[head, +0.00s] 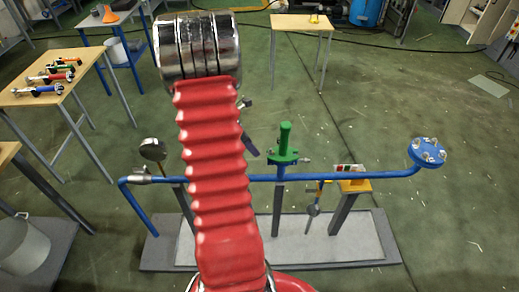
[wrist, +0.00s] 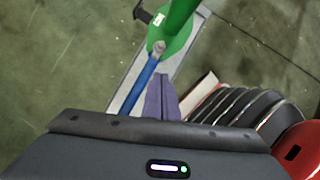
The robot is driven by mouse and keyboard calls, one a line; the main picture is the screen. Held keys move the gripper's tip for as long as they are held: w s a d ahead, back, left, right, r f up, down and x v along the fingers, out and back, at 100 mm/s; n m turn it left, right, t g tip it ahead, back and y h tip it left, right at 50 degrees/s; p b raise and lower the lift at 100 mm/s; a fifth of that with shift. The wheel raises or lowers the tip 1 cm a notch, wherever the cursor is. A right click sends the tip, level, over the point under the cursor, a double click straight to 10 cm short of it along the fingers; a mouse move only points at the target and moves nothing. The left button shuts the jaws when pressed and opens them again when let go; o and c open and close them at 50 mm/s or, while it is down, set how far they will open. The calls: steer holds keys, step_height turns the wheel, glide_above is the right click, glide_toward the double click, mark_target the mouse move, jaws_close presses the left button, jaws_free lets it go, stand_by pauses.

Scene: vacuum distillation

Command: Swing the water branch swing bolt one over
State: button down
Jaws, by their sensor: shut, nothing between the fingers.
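The blue water branch pipe (head: 345,178) runs across the head view and rises at the right to a blue round flange (head: 428,152). Several small metal swing bolts sit around the flange rim; I cannot tell which is bolt one. The flange is not in the wrist view. My gripper (wrist: 161,80) has its two purple-grey fingers together and empty, beside the blue pipe (wrist: 143,82) and below the green valve (wrist: 178,35) in the wrist view. In the head view my red arm hides most of the gripper; part of a dark finger (head: 251,147) shows left of the green valve (head: 285,145).
A round gauge (head: 152,149) stands on the pipe's left part. A yellow block (head: 352,185) sits on a post near the right. A table with coloured tools (head: 22,97) is at left. Floor right of the flange is free.

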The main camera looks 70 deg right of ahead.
steer(key=s+r+v, duration=0.1)
steer(key=v, duration=0.7)
steer(key=shift+s+d+r, duration=0.15)
steer(key=shift+s+r, duration=0.05)
steer(key=shift+s, duration=0.1)
stand_by(0.4)
steer(key=w+a+r+m+t, duration=0.25)
steer(key=w+a+m, duration=0.35)
steer(key=a, duration=0.6)
steer(key=w+a+r+m+t, duration=0.2)
steer(key=w+a+r+m, duration=0.3)
steer(key=a, duration=0.7)
steer(key=a+r+n+t+y, duration=0.1)
steer(key=a+r+t, duration=0.2)
steer(key=a, duration=0.9)
steer(key=w+a+r+n+t+y, duration=0.1)
steer(key=a+r, duration=0.5)
steer(key=a, duration=0.7)
steer(key=shift+w+a+n+t+y, duration=0.35)
steer(key=shift+n+t, duration=0.15)
steer(key=shift+t, duration=0.45)
steer(key=shift+s+d+r, duration=0.1)
steer(key=shift+r, duration=0.05)
